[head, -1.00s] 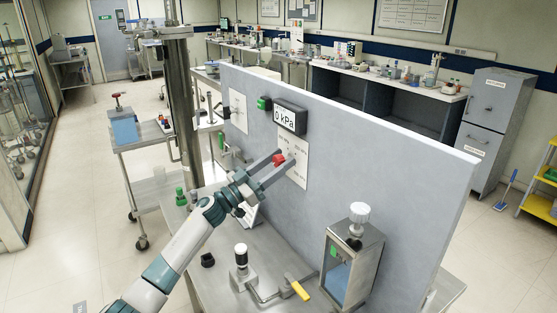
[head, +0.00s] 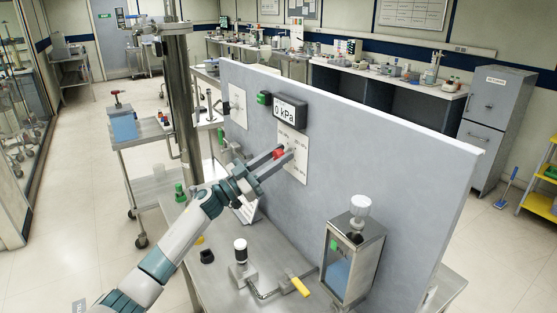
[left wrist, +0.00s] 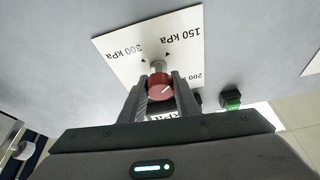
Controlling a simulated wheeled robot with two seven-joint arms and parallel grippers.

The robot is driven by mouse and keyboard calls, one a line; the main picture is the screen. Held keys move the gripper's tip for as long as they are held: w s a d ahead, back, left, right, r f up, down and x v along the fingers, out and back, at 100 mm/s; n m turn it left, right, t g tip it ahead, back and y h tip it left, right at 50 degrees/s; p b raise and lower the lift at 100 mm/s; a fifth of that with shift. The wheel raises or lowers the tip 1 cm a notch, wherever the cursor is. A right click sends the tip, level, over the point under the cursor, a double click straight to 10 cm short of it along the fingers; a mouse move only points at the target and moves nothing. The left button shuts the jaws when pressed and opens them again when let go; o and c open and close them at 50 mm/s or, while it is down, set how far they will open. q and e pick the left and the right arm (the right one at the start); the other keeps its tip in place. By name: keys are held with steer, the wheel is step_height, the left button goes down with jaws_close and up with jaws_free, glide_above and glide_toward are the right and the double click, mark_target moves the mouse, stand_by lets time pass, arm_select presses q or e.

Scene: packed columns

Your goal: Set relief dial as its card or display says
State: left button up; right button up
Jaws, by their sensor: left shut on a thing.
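The relief dial is a red knob (head: 279,153) on a white scale plate (head: 294,160) fixed to the upright grey panel. My left gripper (head: 277,157) is shut on the red knob. In the left wrist view the knob (left wrist: 159,86) sits between the two fingers, with a pale pointer line on its face. The plate (left wrist: 135,42) there shows marks for 150 kPa, 200 kPa and 300 kPa, partly hidden by the gripper. A black display (head: 289,112) above the dial reads 0 kPa. My right gripper is not in view.
A green button (head: 264,98) is beside the display. A second white plate (head: 238,107) is further left on the panel.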

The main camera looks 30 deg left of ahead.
arm_select(q)
steer(key=m+g+h+b, duration=0.1)
steer(key=m+b, duration=0.1)
steer(key=m, duration=0.1)
steer(key=shift+a+f, duration=0.1)
steer(key=shift+f, duration=0.1)
steer(key=m+g+h+b, duration=0.1)
steer(key=m+b, duration=0.1)
steer(key=m, duration=0.2)
steer(key=shift+g, duration=0.3)
steer(key=m+g+b, duration=0.1)
steer(key=m, duration=0.2)
steer(key=m+g+h+b, duration=0.1)
steer(key=m, duration=0.2)
steer(key=shift+r, duration=0.15)
steer(key=m+g+b, duration=0.1)
steer(key=m+g, duration=0.1)
steer(key=m, duration=0.2)
steer(key=shift+m+g+y, duration=0.5)
steer(key=shift+m, duration=1)
